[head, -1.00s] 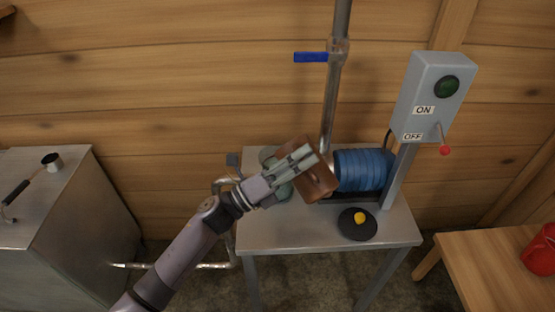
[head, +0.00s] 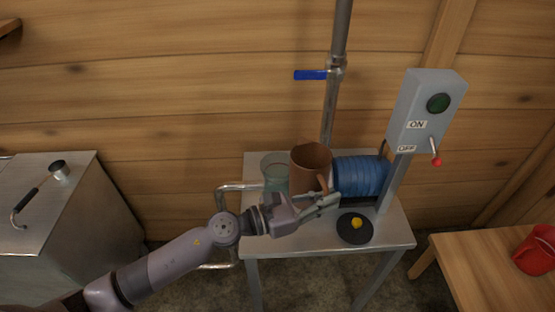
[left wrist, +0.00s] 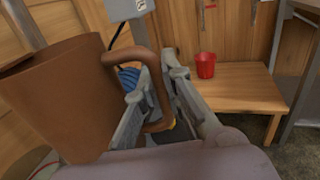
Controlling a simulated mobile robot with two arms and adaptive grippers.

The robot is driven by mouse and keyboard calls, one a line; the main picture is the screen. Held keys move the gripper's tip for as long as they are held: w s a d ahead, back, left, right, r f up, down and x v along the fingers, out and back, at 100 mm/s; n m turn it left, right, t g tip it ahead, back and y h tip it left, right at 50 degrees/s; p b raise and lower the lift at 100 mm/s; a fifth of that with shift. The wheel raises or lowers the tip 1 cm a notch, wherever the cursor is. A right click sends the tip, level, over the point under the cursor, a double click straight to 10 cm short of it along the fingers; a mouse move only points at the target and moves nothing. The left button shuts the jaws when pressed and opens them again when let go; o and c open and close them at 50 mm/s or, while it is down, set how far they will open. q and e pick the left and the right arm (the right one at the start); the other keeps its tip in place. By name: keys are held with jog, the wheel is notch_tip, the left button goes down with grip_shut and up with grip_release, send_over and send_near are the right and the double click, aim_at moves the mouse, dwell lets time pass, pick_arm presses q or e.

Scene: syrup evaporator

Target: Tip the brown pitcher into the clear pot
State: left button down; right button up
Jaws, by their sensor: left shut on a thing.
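The brown pitcher (head: 308,168) stands nearly upright over the metal table, with its open mouth up. My left gripper (head: 326,201) is shut on its handle, on the near side. In the left wrist view the pitcher (left wrist: 65,95) fills the left side, and its handle (left wrist: 153,75) runs between the fingers (left wrist: 160,105). The clear pot (head: 273,175) stands on the table just left of the pitcher, greenish and partly hidden by it. I cannot tell whether the pitcher's base touches the table, or what is inside either vessel. My right gripper is not in view.
Right of the pitcher are a blue ribbed cylinder (head: 360,177), a black disc with a yellow knob (head: 355,227) and a grey switch box (head: 428,110). A vertical pipe with a blue valve handle (head: 311,75) rises behind. A red bucket (head: 535,252) sits on a wooden bench.

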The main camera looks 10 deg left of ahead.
aim_at(328, 188)
pick_arm(q)
jog(key=shift+r+p, duration=0.6)
jog(key=shift+r, duration=0.05)
notch_tip(328, 188, up, 6)
jog(key=p, duration=0.5)
jog(key=shift+p, duration=0.4)
jog(key=shift+f, duration=0.2)
